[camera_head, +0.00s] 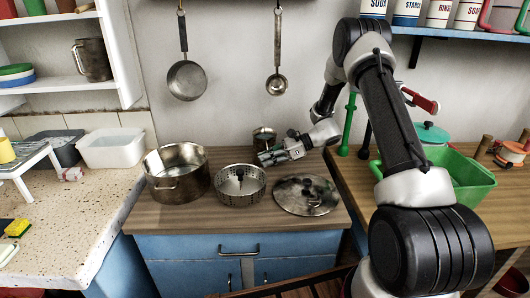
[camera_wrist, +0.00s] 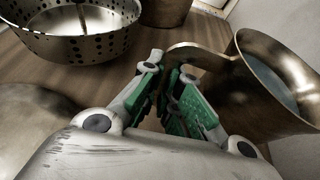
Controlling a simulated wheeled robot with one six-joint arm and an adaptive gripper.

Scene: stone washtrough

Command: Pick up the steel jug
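The steel jug (camera_head: 263,137) stands on the wooden counter at the back, against the wall, partly hidden by my gripper (camera_head: 270,156). In the wrist view the jug (camera_wrist: 272,82) is at the right with its mouth showing, and its curved handle (camera_wrist: 205,50) reaches left towards my fingertips. My gripper (camera_wrist: 168,82) has its green-padded fingers a little apart, with a narrow gap between them. The handle's outer end lies just beyond the fingertips; I cannot tell whether they touch. Nothing is held between the fingers.
A steel pot (camera_head: 178,178), a perforated basket (camera_head: 240,187) and a round lid (camera_head: 306,195) stand close by on the counter. A pan (camera_head: 187,80) and ladle (camera_head: 277,84) hang above. Another metal jug (camera_head: 93,60) is on the left shelf. A green tub (camera_head: 462,172) is right.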

